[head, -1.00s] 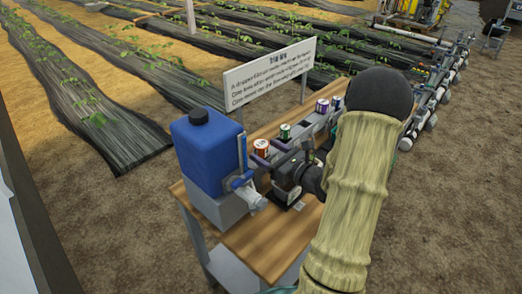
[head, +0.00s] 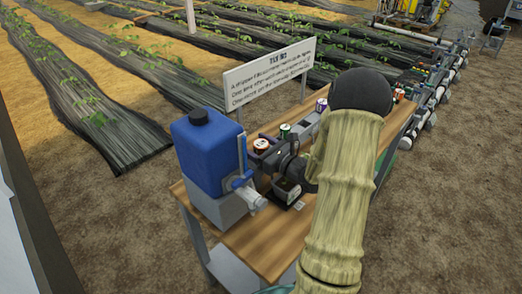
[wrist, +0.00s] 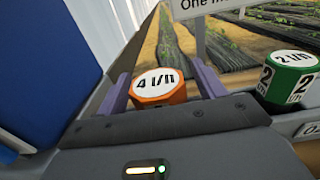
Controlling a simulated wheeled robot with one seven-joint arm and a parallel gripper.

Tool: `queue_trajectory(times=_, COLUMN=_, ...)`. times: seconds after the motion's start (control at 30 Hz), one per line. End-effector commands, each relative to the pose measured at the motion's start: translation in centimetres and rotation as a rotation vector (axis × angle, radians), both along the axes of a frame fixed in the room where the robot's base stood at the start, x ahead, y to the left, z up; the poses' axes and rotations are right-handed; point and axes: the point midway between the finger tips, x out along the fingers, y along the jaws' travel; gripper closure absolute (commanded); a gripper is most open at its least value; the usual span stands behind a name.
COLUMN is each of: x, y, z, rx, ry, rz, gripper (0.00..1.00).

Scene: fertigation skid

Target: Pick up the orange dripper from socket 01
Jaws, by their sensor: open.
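The orange dripper (head: 261,145), with a white top, stands in the row on the wooden bench. In the wrist view the orange dripper (wrist: 160,87) reads "4 l/h" on top. My gripper (wrist: 163,92) is open, with one purple-grey finger on each side of the dripper. Whether the fingers touch it cannot be told. In the head view my gripper (head: 263,153) is at the dripper, and its dark body hides the near side of the row. The socket under the dripper and its label are hidden.
A green dripper (wrist: 289,77) marked "2" stands close on the right. A purple one (head: 321,104) is farther along the row. A blue tank (head: 207,152) on a grey block stands close on the left. A white sign (head: 270,75) rises behind the row.

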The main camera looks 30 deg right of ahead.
Motion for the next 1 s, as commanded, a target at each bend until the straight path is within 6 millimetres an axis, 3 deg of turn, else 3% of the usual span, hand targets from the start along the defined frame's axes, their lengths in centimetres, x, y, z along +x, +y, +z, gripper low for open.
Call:
queue_trajectory(times=0.1, x=0.0, y=0.0, z=0.0, rx=0.000, ry=0.000, rz=0.000, gripper=0.33)
queue_trajectory(times=0.33, x=0.0, y=0.0, z=0.0, rx=0.000, ry=0.000, rz=0.000, gripper=0.78)
queue_trajectory(times=0.73, x=0.0, y=0.0, z=0.7, rx=-0.001, ry=-0.001, rz=0.000, gripper=0.79)
queue_trajectory(times=0.87, x=0.0, y=0.0, z=2.2, rx=-0.003, ry=-0.003, rz=0.000, gripper=0.79)
queue_trajectory(times=1.0, x=0.0, y=0.0, z=5.0, rx=-0.004, ry=-0.006, rz=0.000, gripper=0.79)
